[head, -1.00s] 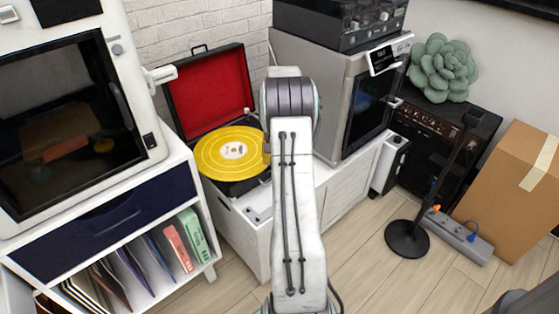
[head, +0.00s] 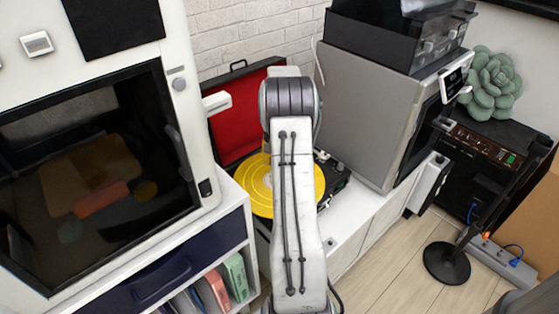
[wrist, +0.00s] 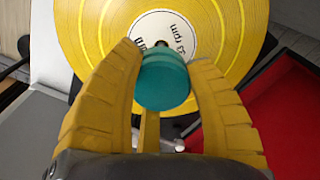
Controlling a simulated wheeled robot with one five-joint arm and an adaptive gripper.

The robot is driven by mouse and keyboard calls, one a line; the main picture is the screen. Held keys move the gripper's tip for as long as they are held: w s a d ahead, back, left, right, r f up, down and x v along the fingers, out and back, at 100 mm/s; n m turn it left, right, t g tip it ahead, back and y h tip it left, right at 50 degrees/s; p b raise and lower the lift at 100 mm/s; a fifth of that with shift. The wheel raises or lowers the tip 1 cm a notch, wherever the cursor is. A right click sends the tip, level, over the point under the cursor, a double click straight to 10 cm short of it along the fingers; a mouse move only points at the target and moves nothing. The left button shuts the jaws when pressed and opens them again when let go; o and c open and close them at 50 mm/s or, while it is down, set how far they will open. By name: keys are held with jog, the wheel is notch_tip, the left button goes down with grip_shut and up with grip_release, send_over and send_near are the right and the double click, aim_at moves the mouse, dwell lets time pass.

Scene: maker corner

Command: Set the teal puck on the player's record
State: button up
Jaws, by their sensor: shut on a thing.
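In the wrist view my gripper (wrist: 163,85) has its two yellow ribbed fingers shut on the teal puck (wrist: 163,82). The puck appears in front of the yellow record (wrist: 87,30) with its white label, covering part of the label's edge. Its height over the record is hard to judge. In the head view the record (head: 258,190) lies flat on the player, whose red-lined lid (head: 235,120) stands open. My arm hides the middle of the player, my gripper and the puck there.
A white machine with a dark window (head: 95,180) stands close on the left. A grey machine (head: 375,105) stands right of the player on the white cabinet (head: 375,220). A black stand (head: 446,263) is on the floor at right.

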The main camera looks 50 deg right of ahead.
jog(key=shift+w+f, duration=0.15)
jog(key=shift+f, duration=0.1)
jog(key=shift+f+b, duration=2.45)
jog(key=shift+f, duration=0.15)
jog(key=shift+p, duration=0.4)
jog(key=shift+f+b, duration=0.35)
jog(key=shift+f, duration=0.2)
jog(key=o, duration=0.9)
